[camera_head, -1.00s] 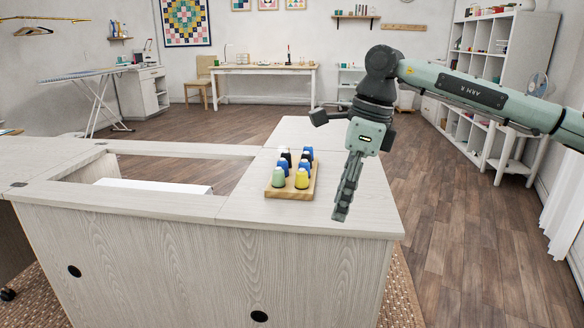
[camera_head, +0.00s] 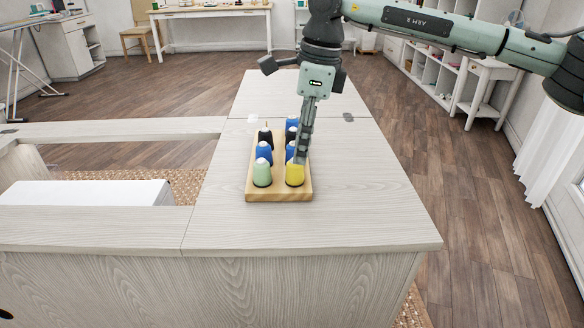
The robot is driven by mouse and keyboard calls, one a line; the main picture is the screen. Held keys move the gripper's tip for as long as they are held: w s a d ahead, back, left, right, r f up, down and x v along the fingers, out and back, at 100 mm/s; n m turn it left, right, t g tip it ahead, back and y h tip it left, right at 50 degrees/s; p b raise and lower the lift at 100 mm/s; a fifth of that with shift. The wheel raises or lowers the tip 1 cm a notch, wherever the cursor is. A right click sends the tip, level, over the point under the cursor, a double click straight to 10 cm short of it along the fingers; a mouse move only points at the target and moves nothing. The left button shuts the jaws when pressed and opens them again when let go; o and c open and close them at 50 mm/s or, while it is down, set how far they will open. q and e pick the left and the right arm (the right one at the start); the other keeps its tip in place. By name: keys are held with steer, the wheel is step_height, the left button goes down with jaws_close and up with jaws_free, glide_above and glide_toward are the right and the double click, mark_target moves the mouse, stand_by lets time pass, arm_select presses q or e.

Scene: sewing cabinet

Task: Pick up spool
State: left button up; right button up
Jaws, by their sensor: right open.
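Several thread spools stand upright in two rows on a wooden tray (camera_head: 280,196) on the cabinet top. The front row has a light green spool (camera_head: 262,174) at left and a yellow spool (camera_head: 294,177) at right. Behind them are blue spools (camera_head: 264,152) and a black spool (camera_head: 265,137). My right gripper (camera_head: 301,158) points down at the right-hand row, its fingers seen edge-on, the tips overlapping the top of the yellow spool and partly hiding the blue ones behind. It is open; contact with a spool cannot be told. My left gripper is not in view.
The pale wooden cabinet top (camera_head: 355,215) is clear around the tray. An opening in the cabinet lies to the left, with a white box-like piece (camera_head: 85,193) in it. A white table (camera_head: 213,11) and a chair (camera_head: 137,32) stand far back.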

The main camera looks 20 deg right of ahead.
mark_target(295, 166)
steer(key=f, duration=0.2)
steer(key=a+f, duration=0.1)
steer(key=f, duration=0.2)
steer(key=shift+w+a+f+p, duration=0.15)
steer(key=shift+f+p, duration=0.05)
steer(key=shift+p, duration=0.15)
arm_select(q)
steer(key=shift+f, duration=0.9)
arm_select(e)
steer(key=c, duration=0.6)
